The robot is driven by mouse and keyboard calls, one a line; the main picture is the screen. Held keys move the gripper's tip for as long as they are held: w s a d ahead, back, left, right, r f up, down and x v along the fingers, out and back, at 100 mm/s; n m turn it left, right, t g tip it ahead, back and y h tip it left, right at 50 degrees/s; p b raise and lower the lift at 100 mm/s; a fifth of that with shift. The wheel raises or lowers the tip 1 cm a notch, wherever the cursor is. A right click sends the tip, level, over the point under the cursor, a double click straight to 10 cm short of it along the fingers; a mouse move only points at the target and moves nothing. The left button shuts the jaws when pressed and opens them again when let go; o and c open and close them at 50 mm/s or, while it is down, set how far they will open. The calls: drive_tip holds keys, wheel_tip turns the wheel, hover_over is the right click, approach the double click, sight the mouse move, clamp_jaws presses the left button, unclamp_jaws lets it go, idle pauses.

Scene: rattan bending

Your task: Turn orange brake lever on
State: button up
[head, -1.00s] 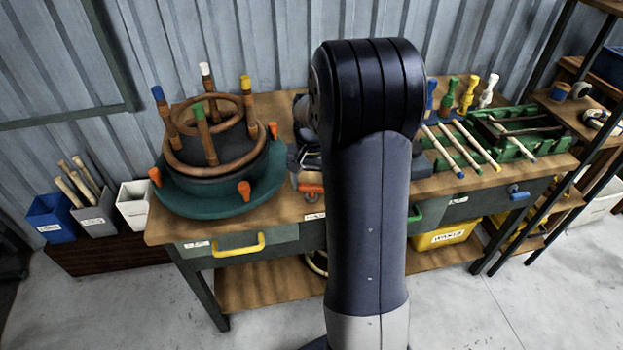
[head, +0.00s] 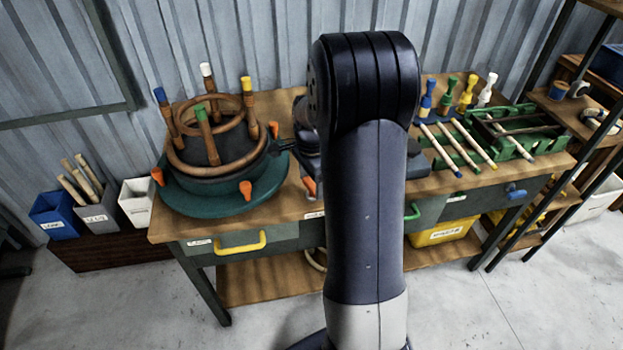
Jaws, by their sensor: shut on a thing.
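The orange brake lever (head: 309,187) shows as a small slanted orange piece just left of my arm, right of the round bending table. The rest of it is hidden. My gripper (head: 304,174) points down at the lever and is shut on it. My forearm covers much of the gripper, so the fingertips do not show clearly. A dark part of my wrist sticks out left towards the bending table.
The dark green round bending table (head: 190,200) carries rattan rings, coloured pegs and several orange knobs (head: 246,190). A green rack (head: 520,146) and coloured-handled tools (head: 467,94) stand right. The workbench front edge has a yellow drawer handle (head: 240,243).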

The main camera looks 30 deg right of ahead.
sight(312, 184)
drive_tip(key=shift+m, duration=1.7)
drive_tip(key=o, duration=1)
drive_tip(key=shift+r, duration=0.15)
wheel_tip(312, 184, up, 11)
drive_tip(key=shift+f+p, duration=0.2)
drive_tip(key=shift+p, duration=0.2)
